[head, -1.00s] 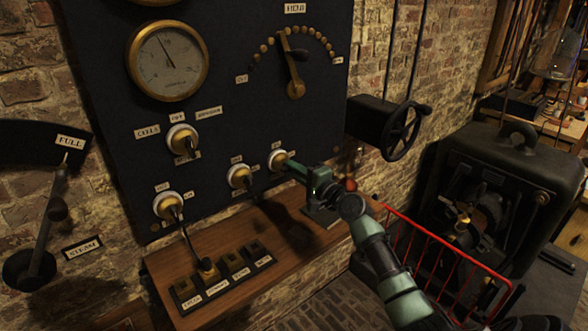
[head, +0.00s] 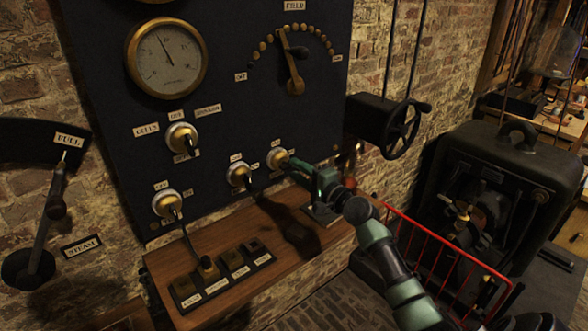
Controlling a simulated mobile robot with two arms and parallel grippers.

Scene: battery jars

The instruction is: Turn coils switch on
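A dark panel (head: 230,130) carries several round brass-and-white rotary switches. The rightmost lower switch (head: 278,159) has my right gripper (head: 290,163) at it; the gripper's fingers cover its handle. Whether the fingers are closed on the handle cannot be told. Small labels sit above and beside this switch, too small to read. Beside it is a middle lower switch (head: 239,175) with its handle pointing down right. A lower left switch (head: 167,204) and an upper switch (head: 182,137) under the gauge also show. My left gripper is not in view.
A wooden shelf (head: 225,278) below the panel holds a row of labelled dark blocks. A field dial (head: 294,85), a gauge (head: 166,58), a handwheel (head: 400,131), a red railing (head: 440,250) and a dark machine (head: 500,190) stand around. A steam lever (head: 57,190) is at left.

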